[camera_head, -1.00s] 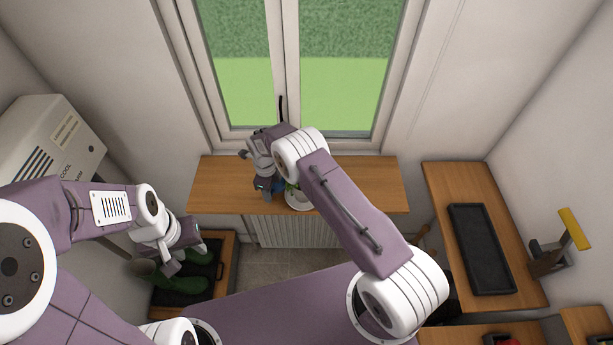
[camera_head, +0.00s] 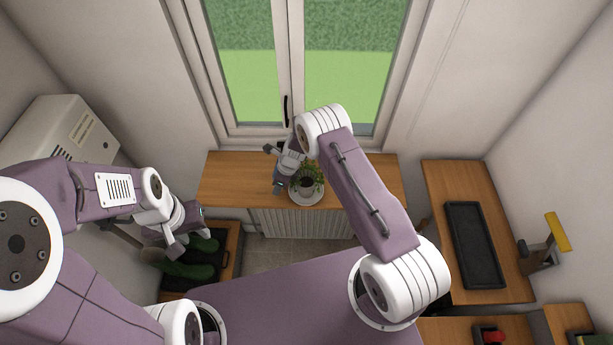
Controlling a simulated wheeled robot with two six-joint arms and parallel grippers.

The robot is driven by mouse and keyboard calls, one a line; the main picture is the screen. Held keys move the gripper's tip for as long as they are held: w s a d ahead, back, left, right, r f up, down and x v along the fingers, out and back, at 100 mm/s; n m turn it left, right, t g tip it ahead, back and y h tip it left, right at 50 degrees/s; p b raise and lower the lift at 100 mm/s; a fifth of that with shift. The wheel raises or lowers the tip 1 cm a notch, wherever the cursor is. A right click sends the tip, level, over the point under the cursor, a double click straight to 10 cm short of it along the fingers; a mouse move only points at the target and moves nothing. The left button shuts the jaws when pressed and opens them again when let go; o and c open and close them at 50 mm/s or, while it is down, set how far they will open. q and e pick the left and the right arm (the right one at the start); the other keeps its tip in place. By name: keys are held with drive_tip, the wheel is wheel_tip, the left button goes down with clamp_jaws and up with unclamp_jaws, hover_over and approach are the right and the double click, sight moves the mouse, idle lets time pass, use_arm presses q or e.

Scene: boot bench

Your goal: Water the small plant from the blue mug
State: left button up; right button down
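The small green plant (camera_head: 316,173) stands in a pot on a white saucer (camera_head: 307,198) on the wooden window shelf (camera_head: 230,180). My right gripper (camera_head: 279,188) is just left of the plant, over the shelf, and its arm passes to the right of the plant. I cannot make out the blue mug; the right gripper may hide it, and its fingers are too small and covered to read. My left gripper (camera_head: 186,243) hangs at the left above the green boots (camera_head: 190,270), with its fingers apart and nothing between them.
A radiator (camera_head: 300,223) is under the shelf, and the window (camera_head: 290,70) is behind it. The boots lie on a dark tray at the left. A bench at the right holds a black tray (camera_head: 473,245). A yellow-topped fixture (camera_head: 557,231) is on the right wall.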

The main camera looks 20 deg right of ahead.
drive_tip(key=r+t+y+b, duration=0.1)
drive_tip(key=y+b, duration=0.2)
drive_tip(key=b, duration=0.6)
drive_tip(key=d+r+t+y+b, duration=0.1)
drive_tip(key=r+t+y+b, duration=0.1)
drive_tip(key=b, duration=0.8)
drive_tip(key=s+d+r+t+y+b, duration=0.1)
drive_tip(key=t+y+b, duration=0.1)
drive_tip(key=b, duration=0.7)
drive_tip(key=shift+s+d+r+y+b, duration=0.15)
drive_tip(key=shift+r+y+b, duration=0.15)
drive_tip(key=shift+y, duration=0.5)
drive_tip(key=shift+r, duration=0.1)
drive_tip(key=shift+w, duration=0.35)
